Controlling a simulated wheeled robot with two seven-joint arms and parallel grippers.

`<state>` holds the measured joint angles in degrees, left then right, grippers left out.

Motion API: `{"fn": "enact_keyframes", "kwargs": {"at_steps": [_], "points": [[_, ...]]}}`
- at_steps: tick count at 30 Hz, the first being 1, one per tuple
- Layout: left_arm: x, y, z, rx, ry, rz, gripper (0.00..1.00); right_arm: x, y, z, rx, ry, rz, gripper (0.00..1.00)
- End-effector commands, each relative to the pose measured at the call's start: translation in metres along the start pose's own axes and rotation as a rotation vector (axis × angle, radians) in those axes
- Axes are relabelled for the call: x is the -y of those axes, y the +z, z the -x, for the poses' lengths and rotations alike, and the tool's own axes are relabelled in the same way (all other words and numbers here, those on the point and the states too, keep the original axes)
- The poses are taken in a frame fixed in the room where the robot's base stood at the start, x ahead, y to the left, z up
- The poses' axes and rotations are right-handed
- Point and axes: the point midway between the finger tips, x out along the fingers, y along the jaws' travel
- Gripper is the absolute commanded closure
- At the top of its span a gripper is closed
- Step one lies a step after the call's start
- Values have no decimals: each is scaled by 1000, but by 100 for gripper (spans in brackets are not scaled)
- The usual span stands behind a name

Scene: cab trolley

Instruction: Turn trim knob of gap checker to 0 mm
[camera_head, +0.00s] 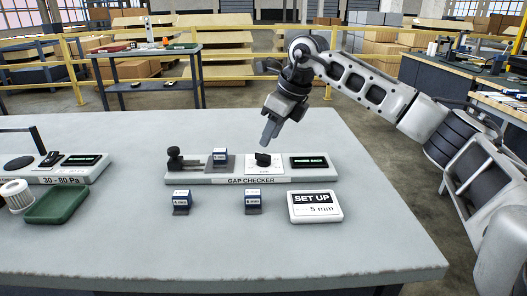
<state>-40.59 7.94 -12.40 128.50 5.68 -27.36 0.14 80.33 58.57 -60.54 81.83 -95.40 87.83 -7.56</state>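The gap checker (212,179) is a pale flat unit on the grey table, with its name on the front edge. Its black trim knob (263,159) sits on a white plate right of the middle. A dark display (309,161) with small green text, too small to read, is at its right end. My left gripper is not in view.
A sign (315,206) reading "SET UP 5 mm" lies in front of the checker. At left are a 30-80 Pa unit (90,175) and a green tray (56,205). The table's front is clear.

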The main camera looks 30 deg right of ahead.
Motion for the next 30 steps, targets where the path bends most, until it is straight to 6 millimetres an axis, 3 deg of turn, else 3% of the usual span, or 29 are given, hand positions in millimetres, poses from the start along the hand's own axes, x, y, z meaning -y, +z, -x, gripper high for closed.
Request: {"fn": "enact_keyframes", "kwargs": {"at_steps": [3, 9, 21, 25, 30], "points": [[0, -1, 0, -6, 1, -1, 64, 0, -1, -25, -3, 2, -1, 67], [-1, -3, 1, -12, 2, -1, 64, 0, 0, -49, -1, 1, -1, 67], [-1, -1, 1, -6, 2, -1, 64, 0, 0, -56, 0, 0, 0, 67], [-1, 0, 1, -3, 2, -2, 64, 0, 0, -56, 0, 0, 0, 100], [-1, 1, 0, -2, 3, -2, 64, 0, 0, -56, 0, 0, -1, 100]]}}
